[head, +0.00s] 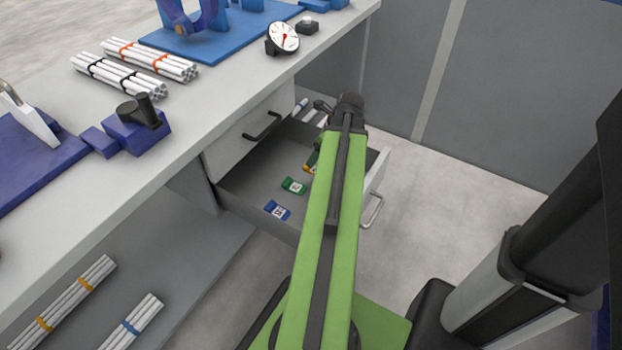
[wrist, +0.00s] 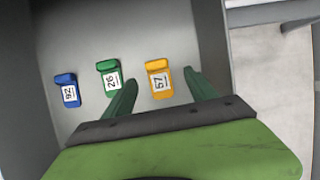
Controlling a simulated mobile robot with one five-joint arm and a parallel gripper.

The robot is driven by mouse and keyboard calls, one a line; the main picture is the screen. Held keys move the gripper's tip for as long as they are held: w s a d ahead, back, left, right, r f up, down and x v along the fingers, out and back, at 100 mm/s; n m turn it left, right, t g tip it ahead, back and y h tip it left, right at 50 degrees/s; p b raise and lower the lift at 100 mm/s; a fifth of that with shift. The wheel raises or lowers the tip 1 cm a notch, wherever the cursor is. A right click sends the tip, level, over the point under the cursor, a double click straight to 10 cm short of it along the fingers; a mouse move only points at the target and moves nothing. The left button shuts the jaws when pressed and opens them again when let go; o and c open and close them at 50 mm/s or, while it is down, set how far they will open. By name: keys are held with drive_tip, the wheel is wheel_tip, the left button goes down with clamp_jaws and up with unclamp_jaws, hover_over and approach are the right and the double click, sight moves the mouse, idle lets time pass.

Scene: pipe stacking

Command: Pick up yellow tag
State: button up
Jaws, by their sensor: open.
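The yellow tag (wrist: 158,78) lies on the floor of the open drawer and bears a white label that reads 57. In the head view only a small part of the yellow tag (head: 310,169) shows beside my arm. My gripper (wrist: 160,88) is open and empty above the drawer, with one finger on each side of the yellow tag in the wrist view. I cannot tell how high the fingertips are above it. In the head view my arm hides most of the gripper.
A green tag (wrist: 109,77) lies left of the yellow one, close to my left finger. A blue tag (wrist: 67,90) lies farther left. The drawer (head: 245,190) has raised walls around the tags. The workbench (head: 190,120) stands beside it with pipe bundles (head: 150,60) on top.

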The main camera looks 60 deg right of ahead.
drive_tip(key=shift+f, duration=0.1)
drive_tip(key=b+x, duration=0.4)
drive_tip(key=x, duration=0.1)
drive_tip(key=shift+a+f+b, duration=0.15)
drive_tip(key=shift+a+b, duration=0.1)
drive_tip(key=shift+b, duration=0.1)
drive_tip(key=shift+w, duration=0.1)
drive_tip(key=c, duration=1.4)
drive_tip(key=shift+r+p, duration=0.3)
drive_tip(key=p+v, duration=0.2)
drive_tip(key=w+p+v, duration=0.1)
drive_tip(key=p+v, duration=0.2)
drive_tip(key=shift+r, duration=0.25)
drive_tip(key=s+r+p, duration=0.2)
drive_tip(key=s, duration=0.1)
drive_tip(key=s+r+p, duration=0.1)
drive_tip(key=s+p, duration=0.1)
drive_tip(key=s, duration=0.2)
drive_tip(key=s+d+r+p, duration=0.1)
drive_tip(key=s+r, duration=0.1)
drive_tip(key=s, duration=0.1)
drive_tip(key=shift+s+d+r+p, duration=0.1)
drive_tip(key=shift+s+r+p, duration=0.25)
drive_tip(key=shift+p, duration=0.05)
